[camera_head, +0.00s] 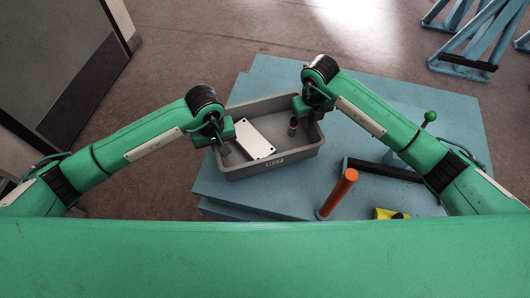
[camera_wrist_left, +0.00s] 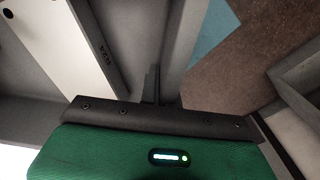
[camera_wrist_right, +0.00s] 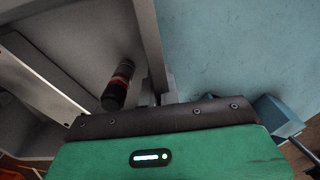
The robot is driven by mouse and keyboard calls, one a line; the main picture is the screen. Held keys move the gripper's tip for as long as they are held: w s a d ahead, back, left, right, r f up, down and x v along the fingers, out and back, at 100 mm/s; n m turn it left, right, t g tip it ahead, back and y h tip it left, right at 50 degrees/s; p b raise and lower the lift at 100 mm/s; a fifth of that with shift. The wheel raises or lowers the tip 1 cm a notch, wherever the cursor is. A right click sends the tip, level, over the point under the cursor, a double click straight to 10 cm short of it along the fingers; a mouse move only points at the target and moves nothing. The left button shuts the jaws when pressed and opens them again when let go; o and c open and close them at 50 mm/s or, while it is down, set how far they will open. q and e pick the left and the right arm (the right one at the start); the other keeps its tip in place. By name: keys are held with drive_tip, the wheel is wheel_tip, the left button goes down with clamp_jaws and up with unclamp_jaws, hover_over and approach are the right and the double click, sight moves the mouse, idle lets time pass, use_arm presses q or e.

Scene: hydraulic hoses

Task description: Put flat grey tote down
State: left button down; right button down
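The flat grey tote (camera_head: 268,168) is level over the left part of the blue table (camera_head: 345,128). I cannot tell whether its base touches the top. Inside are a white plate (camera_head: 252,140) and a dark cylinder with a red band (camera_head: 293,127). My left gripper (camera_head: 224,148) is at the tote's left end wall, which also shows in the left wrist view (camera_wrist_left: 184,45). My right gripper (camera_head: 314,112) is at the right end wall, seen in the right wrist view (camera_wrist_right: 149,40). Both appear shut on these walls; the fingertips are partly hidden.
On the table right of the tote stand an orange post (camera_head: 338,193), a dark bar (camera_head: 385,170) and a yellow piece (camera_head: 388,214). Blue trestles (camera_head: 475,40) stand on the floor at the upper right. A grey cabinet (camera_head: 60,60) is at the upper left.

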sight(306, 131)
drive_tip(key=shift+d, duration=0.1)
use_arm(q)
drive_tip(key=shift+f, duration=0.25)
use_arm(e)
drive_tip(key=shift+f, duration=0.2)
